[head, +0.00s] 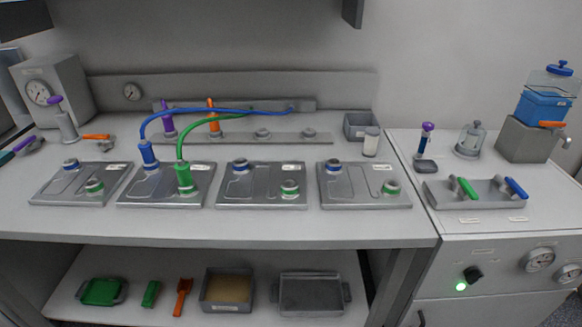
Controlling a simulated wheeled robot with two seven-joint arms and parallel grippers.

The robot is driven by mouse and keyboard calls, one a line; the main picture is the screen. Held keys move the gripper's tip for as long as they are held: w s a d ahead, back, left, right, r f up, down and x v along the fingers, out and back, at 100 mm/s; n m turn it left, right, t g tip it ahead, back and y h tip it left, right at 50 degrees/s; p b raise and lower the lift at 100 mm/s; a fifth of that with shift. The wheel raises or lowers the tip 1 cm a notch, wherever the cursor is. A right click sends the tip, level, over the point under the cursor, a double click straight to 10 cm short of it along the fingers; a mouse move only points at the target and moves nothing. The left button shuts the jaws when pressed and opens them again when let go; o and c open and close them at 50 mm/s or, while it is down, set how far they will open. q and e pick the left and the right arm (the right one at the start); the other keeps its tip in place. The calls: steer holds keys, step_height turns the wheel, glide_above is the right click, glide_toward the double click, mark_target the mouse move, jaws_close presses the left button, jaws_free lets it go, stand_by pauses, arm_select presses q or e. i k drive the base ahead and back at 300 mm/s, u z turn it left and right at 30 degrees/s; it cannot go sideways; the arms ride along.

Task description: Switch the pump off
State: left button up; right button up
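A black rotary knob (473,274) sits on the front panel of the grey cabinet (435,262) at the lower right. It looks turned at a slant, but its exact setting is too small to read. A small round green lamp (461,286) just below and left of the knob is lit. No part is plainly labelled as the pump; the labels are too small to read. Neither of my grippers shows in the head view.
Above, the cabinet top holds a valve block with green and blue levers (466,187) and a blue-filled tank (543,105). A lower shelf (255,292) holds trays.

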mark_target(473, 275)
steer(key=z, duration=1.75)
steer(key=k, duration=1.05)
steer(key=u, duration=0.5)
steer(key=i, duration=1.8)
